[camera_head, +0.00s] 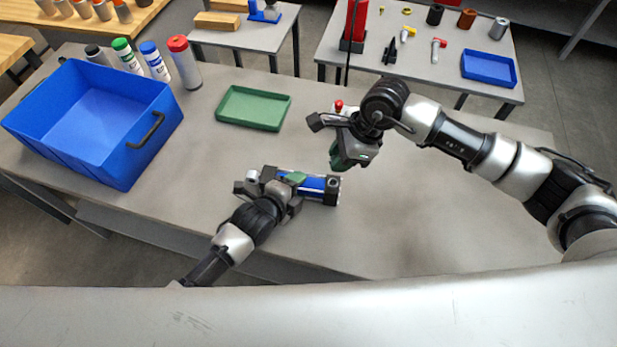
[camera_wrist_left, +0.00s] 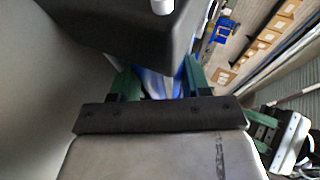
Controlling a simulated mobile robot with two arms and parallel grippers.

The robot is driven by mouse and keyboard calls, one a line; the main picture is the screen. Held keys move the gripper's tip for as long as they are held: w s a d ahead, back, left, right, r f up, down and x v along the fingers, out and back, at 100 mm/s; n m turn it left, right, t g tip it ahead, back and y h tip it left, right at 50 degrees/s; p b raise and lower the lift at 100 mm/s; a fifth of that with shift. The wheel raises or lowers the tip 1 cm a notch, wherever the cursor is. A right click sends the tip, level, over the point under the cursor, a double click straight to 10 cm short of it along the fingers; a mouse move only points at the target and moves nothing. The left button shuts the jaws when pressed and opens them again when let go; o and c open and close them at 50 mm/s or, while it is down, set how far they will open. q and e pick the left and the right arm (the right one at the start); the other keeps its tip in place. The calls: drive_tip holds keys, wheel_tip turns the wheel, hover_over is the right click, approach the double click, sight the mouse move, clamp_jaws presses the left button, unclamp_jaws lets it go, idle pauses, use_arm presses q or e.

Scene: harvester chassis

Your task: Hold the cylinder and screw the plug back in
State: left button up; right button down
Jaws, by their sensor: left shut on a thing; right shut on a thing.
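The cylinder (camera_head: 314,184) has a blue barrel and black end blocks and lies level above or on the near part of the grey table. My left gripper (camera_head: 294,180) is shut around its barrel, toward its left end. In the left wrist view, a black end block (camera_wrist_left: 130,30) with a white fitting (camera_wrist_left: 162,6) covers much of the top, and blue shows between the green fingers. My right gripper (camera_head: 343,158) is shut, fingers down, above and right of the cylinder, apart from it. What it holds is hidden. A small red piece (camera_head: 338,105) shows beside its wrist; I cannot tell whether it is the plug.
A blue bin (camera_head: 150,145) stands at the left of the table (camera_head: 420,220), with several capped bottles (camera_head: 185,62) behind it. A green tray (camera_head: 253,108) lies behind the cylinder. The table's right part is clear. Another table (camera_head: 440,75) behind holds tools and a blue tray (camera_head: 489,68).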

hover_over(330, 184)
drive_tip(key=d, duration=0.1)
drive_tip(key=shift+d+f, duration=0.2)
drive_tip(key=shift+f, duration=2.1)
drive_tip(key=shift+f, duration=0.1)
drive_tip(key=shift+f, duration=0.8)
drive_tip(key=shift+f, duration=0.55)
